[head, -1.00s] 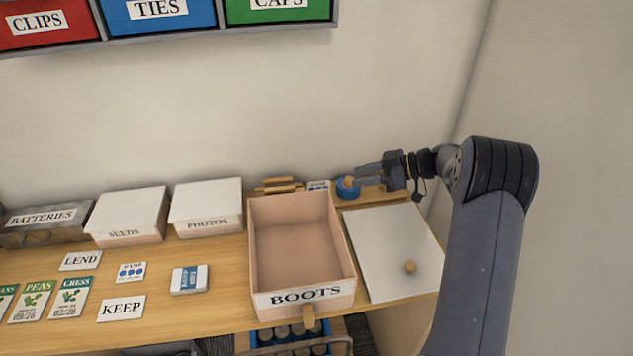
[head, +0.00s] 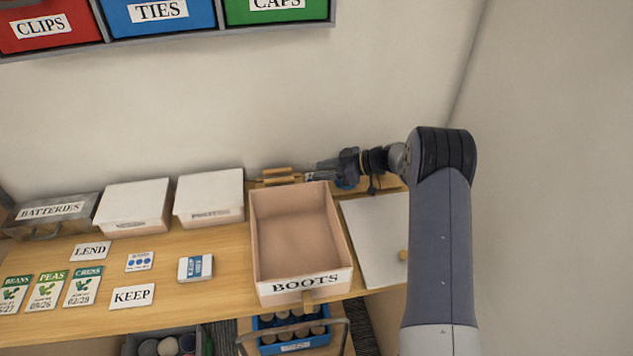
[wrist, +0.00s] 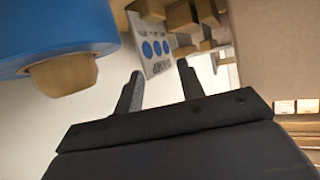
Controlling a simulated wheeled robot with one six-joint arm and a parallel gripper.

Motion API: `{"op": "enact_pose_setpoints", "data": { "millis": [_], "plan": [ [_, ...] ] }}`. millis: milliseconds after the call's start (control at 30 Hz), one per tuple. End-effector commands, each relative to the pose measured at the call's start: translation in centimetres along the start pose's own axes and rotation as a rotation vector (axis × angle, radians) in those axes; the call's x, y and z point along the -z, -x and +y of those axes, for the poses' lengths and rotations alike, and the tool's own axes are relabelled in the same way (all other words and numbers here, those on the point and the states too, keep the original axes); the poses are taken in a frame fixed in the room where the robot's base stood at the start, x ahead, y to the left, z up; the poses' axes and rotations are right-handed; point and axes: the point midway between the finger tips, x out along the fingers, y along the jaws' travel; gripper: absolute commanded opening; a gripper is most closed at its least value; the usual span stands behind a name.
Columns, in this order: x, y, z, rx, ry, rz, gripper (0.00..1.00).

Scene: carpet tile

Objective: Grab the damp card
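A small white card with three blue dots, which looks like the damp card (wrist: 155,46), shows in the wrist view just beyond my fingertips. In the head view it is largely hidden by my gripper, behind the boots box. My gripper (wrist: 160,67) is open, its two fingers apart with nothing clearly between them. In the head view my gripper (head: 314,172) is low over the back of the bench.
The open BOOTS box (head: 300,240) stands directly in front of my gripper. Wooden blocks (head: 278,176) sit left of it at the back. A blue round item (wrist: 50,25) with a wooden peg is close in the wrist view. A white lidded box (head: 209,195) stands further left.

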Motion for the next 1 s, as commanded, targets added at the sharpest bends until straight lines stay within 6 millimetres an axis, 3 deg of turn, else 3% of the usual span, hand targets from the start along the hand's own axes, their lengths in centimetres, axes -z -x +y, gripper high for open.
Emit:
{"op": "enact_pose_setpoints", "data": {
  "millis": [200,667,1000],
  "plan": [
    [-0.08,-0.05,0.02,-0.001,0.000,0.000,0.37],
    [-0.08,-0.01,0.01,-0.001,0.000,0.000,0.00],
    [-0.08,-0.01,0.01,-0.001,0.000,0.000,0.00]
  ]
}}
